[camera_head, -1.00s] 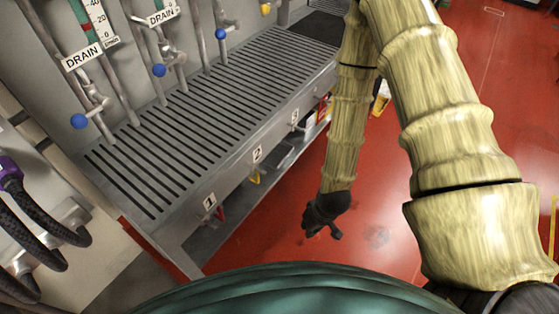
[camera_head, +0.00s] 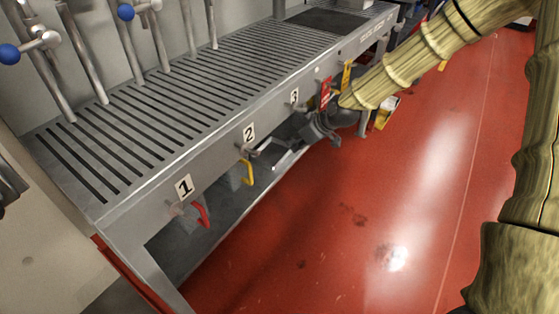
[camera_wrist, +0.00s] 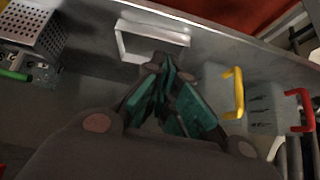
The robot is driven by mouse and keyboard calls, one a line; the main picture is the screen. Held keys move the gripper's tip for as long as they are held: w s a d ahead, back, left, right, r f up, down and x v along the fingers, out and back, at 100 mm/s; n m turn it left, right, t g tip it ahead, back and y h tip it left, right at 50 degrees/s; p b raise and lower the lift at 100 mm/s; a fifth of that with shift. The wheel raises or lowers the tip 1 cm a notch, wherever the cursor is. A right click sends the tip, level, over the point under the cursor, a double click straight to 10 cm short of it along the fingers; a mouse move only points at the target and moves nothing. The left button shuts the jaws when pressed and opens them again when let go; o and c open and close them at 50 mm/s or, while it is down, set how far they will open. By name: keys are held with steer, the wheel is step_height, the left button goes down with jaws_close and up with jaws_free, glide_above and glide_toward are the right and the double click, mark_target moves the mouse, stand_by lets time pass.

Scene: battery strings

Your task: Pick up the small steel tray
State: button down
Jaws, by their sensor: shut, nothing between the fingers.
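A small pale steel piece with a bright rim, which looks like the small steel tray (camera_wrist: 150,33), lies at the upper middle of the wrist view. In the head view it seems to be the bright metal shape (camera_head: 287,157) on the lower shelf, right of the yellow handle, partly hidden. My gripper (camera_wrist: 167,70) is shut and empty, its teal-padded fingers together close by the tray's near edge. I cannot tell whether they touch it. In the head view my gripper (camera_head: 318,130) is dark, small and under the bench's front edge.
The slotted steel bench (camera_head: 180,95) overhangs the lower shelf (camera_head: 215,225). A yellow handle (camera_wrist: 234,90) and a red handle (camera_wrist: 301,110) stand right of my fingers. A perforated steel box (camera_wrist: 42,25) is at upper left. The red floor (camera_head: 400,190) in front is clear.

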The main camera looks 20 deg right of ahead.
mark_target(282, 161)
steer(key=b+x, duration=0.1)
steer(key=x, duration=0.4)
steer(key=w+b+x, duration=0.1)
steer(key=b+x, duration=0.1)
steer(key=x, duration=0.2)
steer(key=shift+w+d, duration=0.1)
steer(key=shift+w, duration=0.15)
stand_by(0.4)
steer(key=shift+s+d+r+p, duration=0.1)
steer(key=shift+s+d+p, duration=0.25)
steer(key=shift+s+p, duration=0.15)
steer(key=s+d+p, duration=0.2)
steer(key=s+d, duration=0.1)
steer(key=shift+s+p, duration=0.35)
steer(key=shift+p, duration=0.05)
